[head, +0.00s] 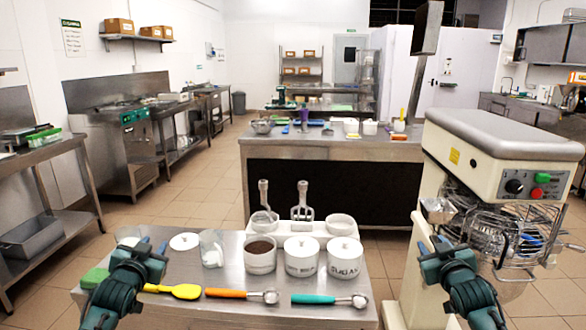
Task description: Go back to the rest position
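My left gripper (150,245) is raised over the left end of the near steel table (225,312). My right gripper (447,245) is raised just right of that table, in front of the cream mixer. I see nothing held in either gripper, but the angle does not show whether their fingers are apart. Both arms come up from the bottom edge of the head view, roughly level with each other.
On the near table stand a brown-filled container (261,256), a sugar canister (344,262), a yellow spatula (186,291), and orange (228,293) and teal (316,299) scoops. The mixer (500,140) with its wire guard stands close at right. Open floor lies behind the table.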

